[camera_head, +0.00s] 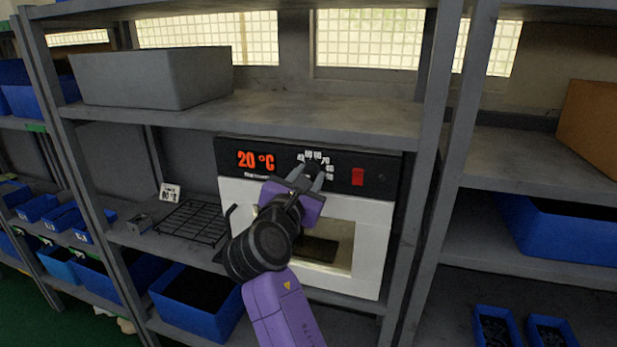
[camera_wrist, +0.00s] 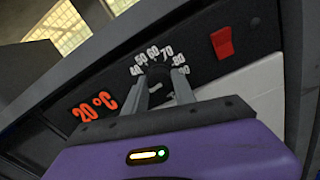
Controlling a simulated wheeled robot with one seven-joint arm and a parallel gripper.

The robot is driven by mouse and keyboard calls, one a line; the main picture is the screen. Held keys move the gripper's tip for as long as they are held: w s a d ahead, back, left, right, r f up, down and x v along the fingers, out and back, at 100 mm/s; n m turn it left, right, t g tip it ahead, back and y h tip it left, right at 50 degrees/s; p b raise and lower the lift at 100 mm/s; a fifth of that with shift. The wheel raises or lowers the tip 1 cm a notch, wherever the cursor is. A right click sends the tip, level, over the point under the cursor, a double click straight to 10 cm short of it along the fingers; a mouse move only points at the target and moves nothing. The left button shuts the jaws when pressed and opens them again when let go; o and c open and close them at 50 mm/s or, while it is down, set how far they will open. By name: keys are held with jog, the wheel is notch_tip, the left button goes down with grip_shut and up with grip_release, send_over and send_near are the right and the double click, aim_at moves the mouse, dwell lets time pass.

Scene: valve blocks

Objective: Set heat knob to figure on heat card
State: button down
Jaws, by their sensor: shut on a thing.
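A white oven (camera_head: 362,238) with a black control panel stands on the middle shelf. Its display (camera_head: 256,160) reads 20 °C in orange; it also shows in the wrist view (camera_wrist: 95,107). The heat knob (camera_wrist: 158,84) sits under an arc of white figures; 40, 50, 60, 70 and 80 can be made out. My gripper (camera_head: 314,174) is at the panel with its fingers shut on the knob, one on each side; it also shows in the wrist view (camera_wrist: 164,82). The heat card (camera_head: 170,192) stands left of the oven; its lower line looks like 80 °C, but is small.
A red switch (camera_head: 358,177) is right of the knob. A black wire rack (camera_head: 191,222) and a small metal block (camera_head: 139,223) lie on the shelf left of the oven. Blue bins (camera_head: 199,304) are below, a grey bin (camera_head: 152,78) above. Shelf uprights (camera_head: 433,170) flank the bay.

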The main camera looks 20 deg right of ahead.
jog(key=m, duration=0.4)
jog(key=shift+f, duration=0.1)
jog(key=m+b, duration=0.1)
jog(key=m, duration=0.3)
jog(key=shift+m+b, duration=0.4)
jog(key=shift+f+m+b, duration=0.15)
jog(key=shift+m+b, duration=8.65)
jog(key=shift+m, duration=4.1)
jog(key=c, duration=1.2)
grip_release()
jog(key=shift+c, duration=0.2)
jog(key=shift+o, duration=1.1)
